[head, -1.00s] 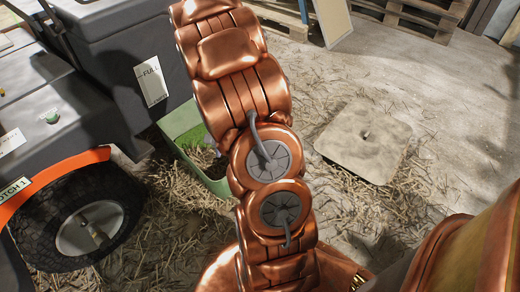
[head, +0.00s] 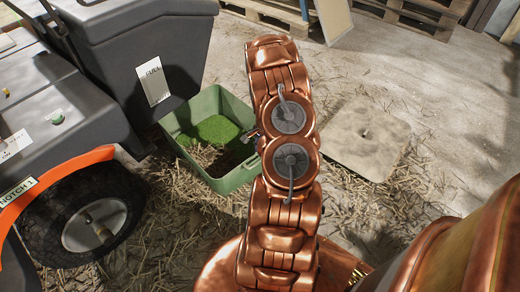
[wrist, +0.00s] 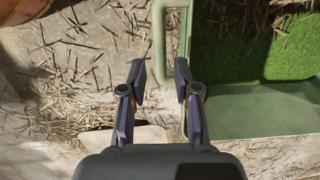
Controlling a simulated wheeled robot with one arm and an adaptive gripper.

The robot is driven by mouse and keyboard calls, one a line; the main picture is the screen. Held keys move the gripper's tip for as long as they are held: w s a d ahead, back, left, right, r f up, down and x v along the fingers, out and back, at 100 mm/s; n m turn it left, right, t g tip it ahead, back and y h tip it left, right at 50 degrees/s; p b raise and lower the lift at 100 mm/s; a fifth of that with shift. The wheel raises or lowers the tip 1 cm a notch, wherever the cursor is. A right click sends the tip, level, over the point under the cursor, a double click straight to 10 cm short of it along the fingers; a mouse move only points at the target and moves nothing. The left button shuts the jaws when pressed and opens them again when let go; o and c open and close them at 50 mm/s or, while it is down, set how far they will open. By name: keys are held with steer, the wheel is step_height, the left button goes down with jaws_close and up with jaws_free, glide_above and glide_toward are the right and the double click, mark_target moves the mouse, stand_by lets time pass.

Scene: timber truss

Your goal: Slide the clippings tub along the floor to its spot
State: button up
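The clippings tub (head: 236,180) is an open green box on the floor, upright, left of my arm in the head view. Bright green clippings (head: 215,130) and brown straw lie in it. In the wrist view the tub (wrist: 275,112) fills the right side, with a green bar handle (wrist: 158,40) on its near side. My gripper (wrist: 160,80) is open, its fingers on either side of the handle's lower end; I cannot tell whether they touch it. In the head view my arm mostly hides the gripper at the tub's right side.
A dark grey mower with an orange fender and black wheel (head: 88,218) stands left. Its grey bin (head: 150,45), labelled FULL, is close behind the tub. A pale square slab (head: 365,145) lies right of my arm. Pallets (head: 410,15) stand at the back. Straw litters the concrete.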

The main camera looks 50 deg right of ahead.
steer(key=f, duration=0.2)
steer(key=f+b, duration=0.1)
steer(key=f, duration=0.2)
steer(key=a+f, duration=0.1)
steer(key=f, duration=0.1)
steer(key=shift+f, duration=0.15)
steer(key=shift+a, duration=0.1)
jaws_close()
stand_by(0.3)
steer(key=shift+w, duration=0.15)
stand_by(0.7)
